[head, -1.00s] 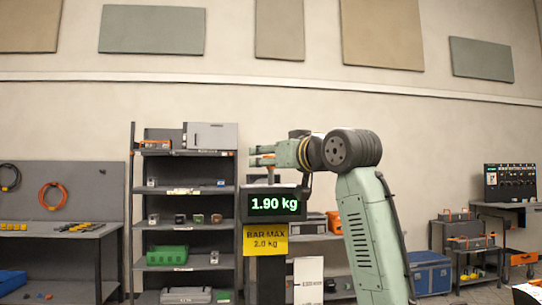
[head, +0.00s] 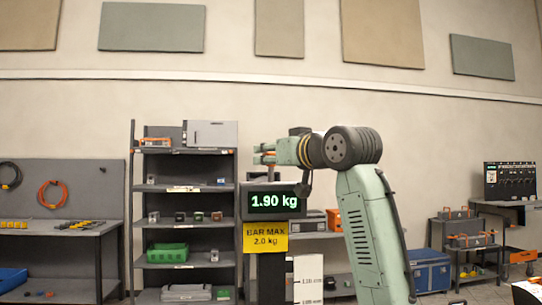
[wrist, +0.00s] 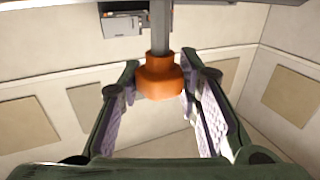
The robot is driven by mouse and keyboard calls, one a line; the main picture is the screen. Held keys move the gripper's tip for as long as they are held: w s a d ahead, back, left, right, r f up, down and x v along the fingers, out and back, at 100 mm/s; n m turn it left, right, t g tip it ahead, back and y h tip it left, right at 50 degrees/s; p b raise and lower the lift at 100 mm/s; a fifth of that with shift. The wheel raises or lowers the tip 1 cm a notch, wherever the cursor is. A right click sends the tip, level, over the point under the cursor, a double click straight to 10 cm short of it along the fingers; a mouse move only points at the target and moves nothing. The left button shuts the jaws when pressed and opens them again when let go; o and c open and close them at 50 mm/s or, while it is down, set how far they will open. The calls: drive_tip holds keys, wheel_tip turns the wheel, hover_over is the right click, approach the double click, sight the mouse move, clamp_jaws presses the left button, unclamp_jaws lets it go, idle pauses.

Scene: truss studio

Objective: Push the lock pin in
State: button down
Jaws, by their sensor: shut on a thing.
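The lock pin shows in the wrist view as an orange knob (wrist: 159,76) on a grey shaft (wrist: 159,28). The knob sits between the two fingers of my gripper (wrist: 158,84), which is shut on it. In the head view my gripper (head: 264,154) points left, just above a black display (head: 274,202) that reads 1.90 kg. The knob is too small to make out clearly there, and where the shaft ends is hidden.
A yellow sign (head: 265,237) below the display reads BAR MAX 2.0 kg. A dark shelf rack (head: 133,215) stands behind on the left. A workbench (head: 60,229) is farther left, and a blue case (head: 430,271) stands at the right.

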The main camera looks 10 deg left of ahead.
drive_tip(key=shift+f, duration=0.1)
drive_tip(key=shift+f+b, duration=1)
drive_tip(key=shift+f, duration=0.7)
drive_tip(key=c, duration=1.2)
unclamp_jaws()
drive_tip(key=shift+r, duration=0.1)
drive_tip(key=v, duration=1.2)
drive_tip(key=shift+d, duration=0.1)
